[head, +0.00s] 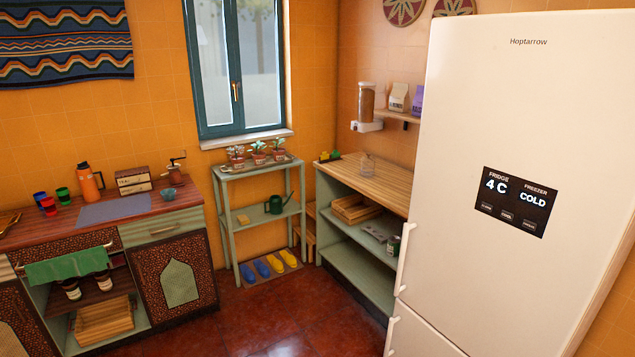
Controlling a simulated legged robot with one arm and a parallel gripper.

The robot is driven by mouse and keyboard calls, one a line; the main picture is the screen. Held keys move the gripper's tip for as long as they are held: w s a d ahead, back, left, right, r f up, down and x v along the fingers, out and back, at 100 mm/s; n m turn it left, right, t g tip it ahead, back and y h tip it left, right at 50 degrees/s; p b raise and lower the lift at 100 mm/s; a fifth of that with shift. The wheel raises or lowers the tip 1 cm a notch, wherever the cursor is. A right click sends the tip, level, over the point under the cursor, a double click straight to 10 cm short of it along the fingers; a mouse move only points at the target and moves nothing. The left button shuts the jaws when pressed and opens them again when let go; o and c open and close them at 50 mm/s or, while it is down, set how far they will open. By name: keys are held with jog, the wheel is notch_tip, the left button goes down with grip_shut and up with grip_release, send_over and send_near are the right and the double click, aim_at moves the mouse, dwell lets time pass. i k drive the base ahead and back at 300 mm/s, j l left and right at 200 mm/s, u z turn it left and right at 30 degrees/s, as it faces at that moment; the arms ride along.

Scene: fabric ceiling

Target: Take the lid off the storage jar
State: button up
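A brown-filled clear container (366,101) stands in a white base near the wall shelf. My gripper is not in view.
The white fridge (500,120) fills the right side. A wooden counter (160,199) with cups, an orange flask (89,183) and a grinder (176,174) is at the left. A plant stand (228,240) is at the back. The red floor (290,315) in front is clear.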

aim_at(368, 159)
jog(key=i, duration=2.5)
jog(key=i+j+z, duration=0.1)
jog(key=i, duration=1.15)
